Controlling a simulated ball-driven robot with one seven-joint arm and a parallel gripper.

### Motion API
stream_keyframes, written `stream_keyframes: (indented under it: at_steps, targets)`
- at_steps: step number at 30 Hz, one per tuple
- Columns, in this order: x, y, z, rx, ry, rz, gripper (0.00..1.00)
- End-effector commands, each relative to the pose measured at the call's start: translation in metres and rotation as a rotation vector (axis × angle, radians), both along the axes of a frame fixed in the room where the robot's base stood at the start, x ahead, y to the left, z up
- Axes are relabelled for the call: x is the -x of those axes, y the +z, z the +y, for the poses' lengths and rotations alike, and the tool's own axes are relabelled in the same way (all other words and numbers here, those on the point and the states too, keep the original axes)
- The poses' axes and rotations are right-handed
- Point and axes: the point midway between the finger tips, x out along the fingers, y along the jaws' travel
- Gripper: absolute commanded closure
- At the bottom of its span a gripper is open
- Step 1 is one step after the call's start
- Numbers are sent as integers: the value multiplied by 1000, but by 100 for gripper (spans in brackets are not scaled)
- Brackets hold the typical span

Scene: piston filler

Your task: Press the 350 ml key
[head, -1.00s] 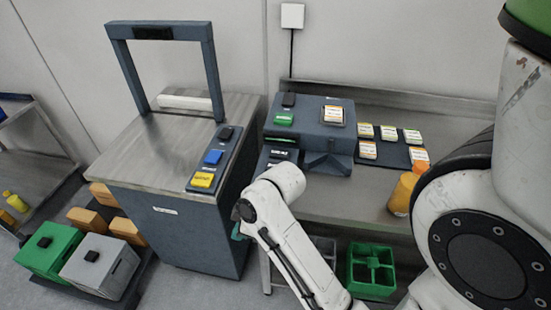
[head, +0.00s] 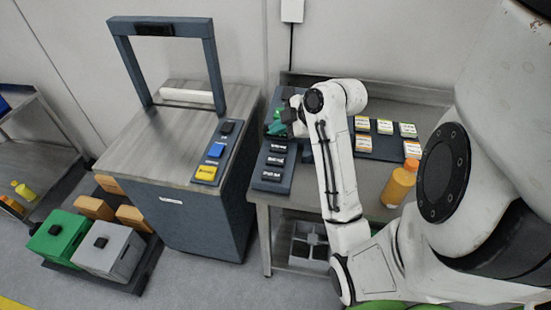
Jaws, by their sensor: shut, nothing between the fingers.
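A dark key panel (head: 259,183) sits at the front left of the steel bench, with three black keys in a column: a back key (head: 277,148), a middle key (head: 274,161) and a front key (head: 271,175). Their white labels are too small to read, so I cannot tell which is the 350 ml key. My gripper (head: 274,128) has green fingertips and is shut and empty. In the picture it is just above the back key, over the filler's front left part; I see no contact with a key. My wrist and arm hide most of the filler body.
Left of the bench stands a cabinet (head: 160,130) with a frame and black, blue and yellow buttons (head: 206,173). An orange bottle (head: 398,184) stands on the bench's right. A grey crate (head: 308,240) is underneath.

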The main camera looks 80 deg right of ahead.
Motion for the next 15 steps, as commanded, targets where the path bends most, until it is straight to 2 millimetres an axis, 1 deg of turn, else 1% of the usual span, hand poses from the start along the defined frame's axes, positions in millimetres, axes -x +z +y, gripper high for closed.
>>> stream_keyframes:
  at_steps: [8,11,15]
  targets:
    - [0,-6,0,-2,-3,0,100]
    - [1,-14,0,-2,-3,0,100]
    - [1,-29,0,-2,-3,0,100]
